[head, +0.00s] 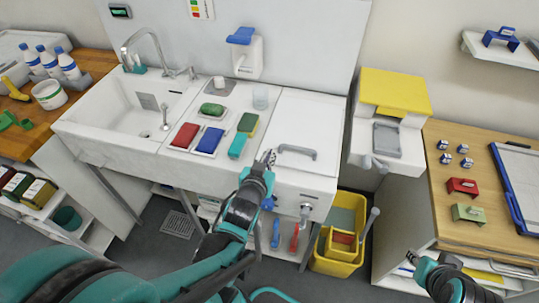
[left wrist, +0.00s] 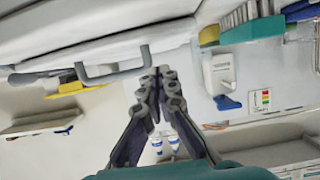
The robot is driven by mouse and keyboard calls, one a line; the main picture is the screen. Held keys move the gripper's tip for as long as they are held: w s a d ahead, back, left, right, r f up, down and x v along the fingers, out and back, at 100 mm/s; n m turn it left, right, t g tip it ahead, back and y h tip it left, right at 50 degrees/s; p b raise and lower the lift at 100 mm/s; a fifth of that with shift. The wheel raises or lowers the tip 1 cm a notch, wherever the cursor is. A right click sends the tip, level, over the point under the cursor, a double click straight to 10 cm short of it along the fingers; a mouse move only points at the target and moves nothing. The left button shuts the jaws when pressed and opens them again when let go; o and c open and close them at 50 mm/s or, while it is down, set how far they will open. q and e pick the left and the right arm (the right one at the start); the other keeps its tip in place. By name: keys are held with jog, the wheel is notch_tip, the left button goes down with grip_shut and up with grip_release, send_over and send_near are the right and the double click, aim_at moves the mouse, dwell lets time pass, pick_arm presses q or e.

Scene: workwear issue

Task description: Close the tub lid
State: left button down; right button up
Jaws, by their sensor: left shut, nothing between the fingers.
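The tub lid (head: 316,118) is a white panel with a grey bar handle (head: 298,151), right of the sink basin in the head view. It looks lowered, lying about level with the counter; whether it is fully seated I cannot tell. My left gripper (head: 268,156) is shut and empty, just left of the handle. In the left wrist view its fingers (left wrist: 160,75) are together beside the handle (left wrist: 112,73), apparently not gripping it. The inside of the tub is hidden. Part of my right arm, with its gripper (head: 413,257), shows at the lower right; its finger state is unclear.
Red and blue pads (head: 207,141), a green scrubber (head: 212,110) and brushes (head: 243,134) lie on the counter left of the lid. A yellow-topped white dispenser (head: 395,92) stands to the right. A yellow bucket (head: 338,268) sits below on the floor.

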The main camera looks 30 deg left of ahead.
pick_arm(q)
jog(key=shift+f, duration=0.25)
jog(key=shift+r, duration=0.1)
dwell(0.3)
jog(key=shift+r, duration=4.95)
jog(key=s+d+f+m+g+h, duration=0.3)
jog(key=s+d+f+g, duration=0.3)
jog(key=s+d+f, duration=0.2)
notch_tip(320, 180, down, 2)
jog(key=shift+s+d+f+g+h, duration=0.15)
jog(key=shift+d+g+h, duration=0.25)
jog(key=shift+d, duration=0.75)
